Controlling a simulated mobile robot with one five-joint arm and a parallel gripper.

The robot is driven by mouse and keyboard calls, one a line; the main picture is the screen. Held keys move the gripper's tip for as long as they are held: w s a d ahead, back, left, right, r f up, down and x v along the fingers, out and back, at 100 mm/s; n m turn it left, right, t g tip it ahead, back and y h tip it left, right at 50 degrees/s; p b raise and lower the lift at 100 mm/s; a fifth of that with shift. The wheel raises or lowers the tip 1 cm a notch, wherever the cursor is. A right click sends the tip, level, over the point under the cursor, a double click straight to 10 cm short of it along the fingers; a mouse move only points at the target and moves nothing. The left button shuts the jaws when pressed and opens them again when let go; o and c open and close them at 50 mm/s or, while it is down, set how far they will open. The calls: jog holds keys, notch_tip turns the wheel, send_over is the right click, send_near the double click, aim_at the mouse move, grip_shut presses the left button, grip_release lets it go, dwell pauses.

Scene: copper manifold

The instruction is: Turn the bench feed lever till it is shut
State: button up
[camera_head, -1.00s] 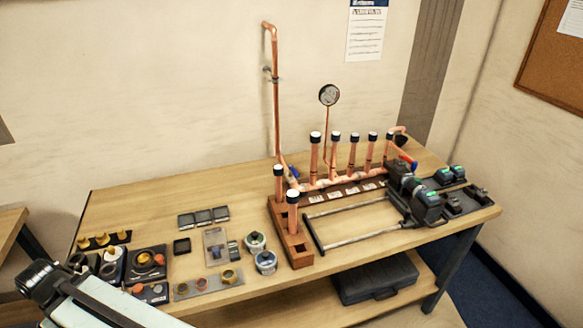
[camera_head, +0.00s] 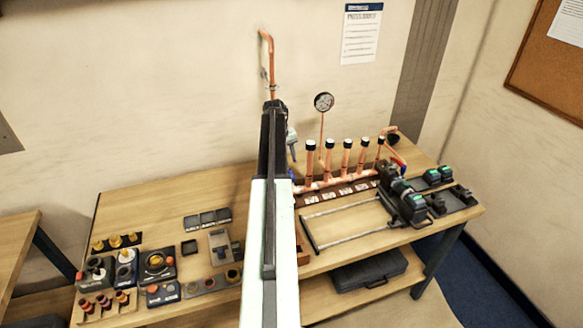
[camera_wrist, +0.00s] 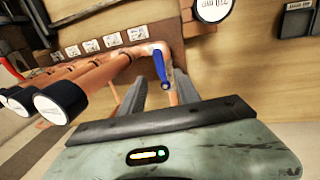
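The small blue lever (camera_wrist: 160,67) sits on the copper pipe near its bend in the wrist view. It looks roughly in line with the short pipe run beside it. My gripper (camera_wrist: 160,84) is open, with one grey finger on each side of the lever and pipe. I cannot tell whether a finger touches the lever. In the head view, my gripper (camera_head: 292,147) hangs above the left end of the copper manifold (camera_head: 335,181), and my arm hides part of the bench there. A bit of blue (camera_head: 291,174) shows just below it.
Upright capped pipes (camera_head: 329,158) stand right of my gripper, with a pressure gauge (camera_head: 323,102) behind them. The tall copper wall pipe (camera_head: 270,60) rises behind my arm. Black clamps (camera_head: 408,200) and a rail frame lie at right. Trays and fittings (camera_head: 157,264) fill the left bench.

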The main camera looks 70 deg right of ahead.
aim_at(292, 174)
jog(key=f+b, duration=0.5)
jog(key=s+d+f+b, duration=0.1)
jog(key=f+b, duration=0.2)
jog(key=shift+s, duration=0.1)
jog(key=shift+r, duration=0.15)
jog(key=shift+c, duration=0.3)
grip_shut()
dwell(0.8)
jog(key=shift+d, duration=0.15)
